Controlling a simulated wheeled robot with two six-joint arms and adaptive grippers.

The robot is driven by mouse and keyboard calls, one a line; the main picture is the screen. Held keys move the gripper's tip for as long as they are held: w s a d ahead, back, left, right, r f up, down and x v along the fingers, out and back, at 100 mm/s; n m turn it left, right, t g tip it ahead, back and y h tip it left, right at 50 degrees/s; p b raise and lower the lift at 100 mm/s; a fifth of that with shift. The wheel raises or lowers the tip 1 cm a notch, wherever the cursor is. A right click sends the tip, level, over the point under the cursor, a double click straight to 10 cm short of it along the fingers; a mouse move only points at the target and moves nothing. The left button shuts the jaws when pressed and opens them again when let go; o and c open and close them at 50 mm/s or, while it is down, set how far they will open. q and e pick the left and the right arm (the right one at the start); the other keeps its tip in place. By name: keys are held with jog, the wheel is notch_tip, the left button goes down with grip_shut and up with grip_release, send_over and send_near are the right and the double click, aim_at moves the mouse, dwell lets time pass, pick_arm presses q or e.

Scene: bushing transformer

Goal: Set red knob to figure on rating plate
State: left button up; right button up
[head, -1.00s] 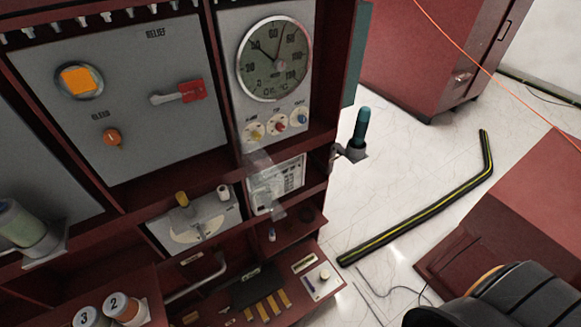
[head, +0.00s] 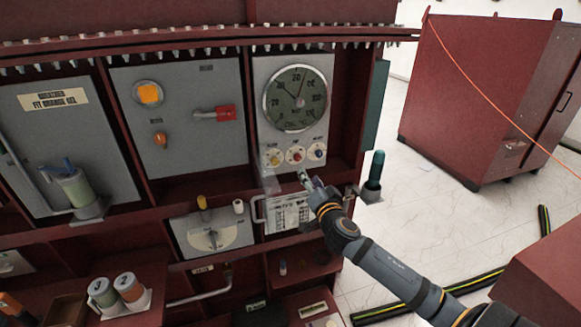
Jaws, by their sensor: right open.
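A round dial gauge (head: 294,98) sits on a grey panel at the upper middle. Below it are three small knobs on white discs: a yellow one (head: 274,156), a red knob (head: 296,154) in the middle and a blue one (head: 317,151). The rating plate (head: 290,213), a pale plate with dark print too small to read, is below them, partly behind my right arm. My right gripper (head: 304,177) is open and empty just below the red knob, in front of the panel, apart from it as far as I can tell. My left gripper is out of view.
A teal-handled item (head: 375,172) stands at the cabinet's right edge. A red cabinet (head: 480,95) stands at the right. A black-yellow hose (head: 390,309) lies on the open floor.

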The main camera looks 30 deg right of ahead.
aim_at(298, 158)
jog(key=p+x, duration=0.4)
jog(key=x, duration=0.6)
jog(key=shift+w+f, duration=0.15)
jog(key=shift+w, duration=0.05)
jog(key=shift+w+d+f, duration=0.1)
jog(key=shift+w, duration=0.25)
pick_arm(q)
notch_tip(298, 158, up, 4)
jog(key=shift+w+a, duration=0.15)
pick_arm(e)
jog(key=shift+s, duration=0.1)
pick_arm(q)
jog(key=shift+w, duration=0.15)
pick_arm(e)
grip_shut()
